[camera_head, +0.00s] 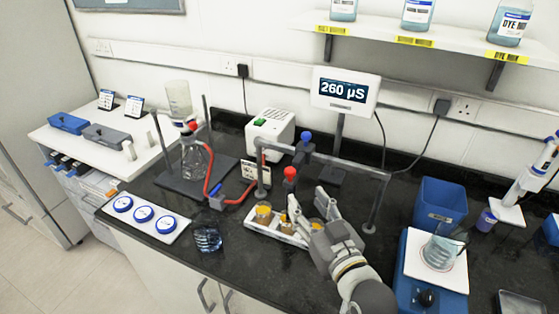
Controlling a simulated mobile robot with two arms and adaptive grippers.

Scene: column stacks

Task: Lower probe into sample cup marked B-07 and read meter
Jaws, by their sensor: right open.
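The meter (345,90) stands at the back of the bench and its screen reads 260 µS. A white tray (272,234) in the middle of the bench holds sample cups, one of them an amber cup (263,214) at its left end. The cup markings are too small to read, so I cannot tell which is B-07. A red-topped probe (290,175) stands upright above the tray, near the grey frame. My right gripper (306,207) is open over the right part of the tray and hides some cups. I cannot tell whether it touches anything. My left gripper is not in view.
A grey frame (345,161) spans the tray. A flask on a stand with red tubing (214,172) is left of it. A blue bin (440,205) and a stirrer with a flask (440,252) are on the right.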

